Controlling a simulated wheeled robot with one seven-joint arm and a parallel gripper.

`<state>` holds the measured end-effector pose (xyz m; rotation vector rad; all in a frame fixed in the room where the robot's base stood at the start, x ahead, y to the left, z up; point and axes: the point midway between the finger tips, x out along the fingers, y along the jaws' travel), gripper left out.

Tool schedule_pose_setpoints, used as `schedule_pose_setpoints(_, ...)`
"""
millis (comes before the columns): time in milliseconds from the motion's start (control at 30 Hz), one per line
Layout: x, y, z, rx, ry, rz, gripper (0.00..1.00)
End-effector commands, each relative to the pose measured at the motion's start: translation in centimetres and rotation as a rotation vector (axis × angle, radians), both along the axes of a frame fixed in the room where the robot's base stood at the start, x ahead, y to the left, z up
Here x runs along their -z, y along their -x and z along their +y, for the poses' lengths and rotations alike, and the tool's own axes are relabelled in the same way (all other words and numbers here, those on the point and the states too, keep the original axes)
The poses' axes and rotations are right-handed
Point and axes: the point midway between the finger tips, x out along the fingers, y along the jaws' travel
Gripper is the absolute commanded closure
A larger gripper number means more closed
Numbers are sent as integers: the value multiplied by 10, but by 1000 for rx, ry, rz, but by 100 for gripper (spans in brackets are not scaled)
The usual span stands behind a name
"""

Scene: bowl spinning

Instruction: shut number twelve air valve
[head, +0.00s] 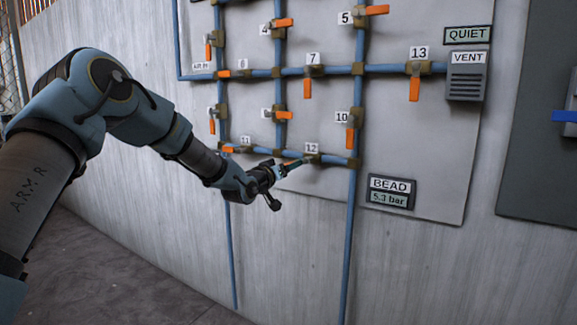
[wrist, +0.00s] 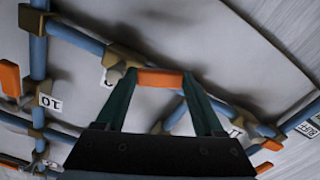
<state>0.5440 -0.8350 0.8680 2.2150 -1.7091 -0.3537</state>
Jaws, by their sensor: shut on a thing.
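The number twelve valve sits on the lowest blue pipe of the wall panel, under its white "12" label (head: 312,148). Its brass body (head: 312,159) shows in the head view. My gripper (head: 297,162) reaches it from the left. In the wrist view, an orange handle (wrist: 160,78) lies between the tips of my gripper (wrist: 159,82), which is shut on it. In the head view the handle is mostly hidden by my fingers, so its exact angle to the pipe is hard to tell.
Valve 10's orange handle (head: 350,138) hangs down at the upper right. Valve 11's handle (head: 228,149) is to the left. A "BEAD" gauge (head: 389,199) reads 5.3 bar. The wall below the panel is mostly clear.

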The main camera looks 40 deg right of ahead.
Motion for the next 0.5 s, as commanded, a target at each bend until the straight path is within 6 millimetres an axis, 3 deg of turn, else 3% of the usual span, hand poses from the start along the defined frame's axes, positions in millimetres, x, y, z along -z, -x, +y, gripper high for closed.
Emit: schedule_pose_setpoints(500, 23, 15, -4, 0, 125, 478, 100)
